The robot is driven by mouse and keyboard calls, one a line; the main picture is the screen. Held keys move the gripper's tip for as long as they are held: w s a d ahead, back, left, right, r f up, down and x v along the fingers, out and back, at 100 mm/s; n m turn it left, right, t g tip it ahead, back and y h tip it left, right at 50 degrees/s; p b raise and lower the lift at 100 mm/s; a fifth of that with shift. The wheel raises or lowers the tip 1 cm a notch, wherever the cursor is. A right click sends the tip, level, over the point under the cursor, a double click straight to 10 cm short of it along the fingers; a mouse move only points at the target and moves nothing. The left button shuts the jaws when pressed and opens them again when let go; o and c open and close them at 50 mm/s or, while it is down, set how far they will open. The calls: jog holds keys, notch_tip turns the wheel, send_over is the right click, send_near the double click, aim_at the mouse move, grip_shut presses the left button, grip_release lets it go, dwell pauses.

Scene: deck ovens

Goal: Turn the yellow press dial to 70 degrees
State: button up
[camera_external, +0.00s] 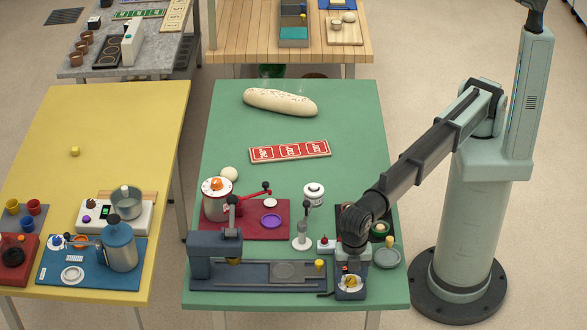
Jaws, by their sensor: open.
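The yellow dial (350,281) sits on a small dark blue-grey unit (350,294) at the front right of the green table. It is small and partly covered, so its angle cannot be read. My gripper (352,270) points down right above the dial, with the dark wrist over it. The fingers are open; they are tiny here, and whether they touch the dial cannot be told. A long dark press-like machine (255,275) stands to the left, with a yellow knob (319,264) at its right end.
A white unit with a red button (325,245), a white stand (302,242) and a white jar (313,193) are left of my gripper. A grey round dish (387,258) is close on its right. A red mat (285,228) lies further left.

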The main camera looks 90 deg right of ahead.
jog(key=shift+f, duration=0.2)
jog(key=c, duration=1)
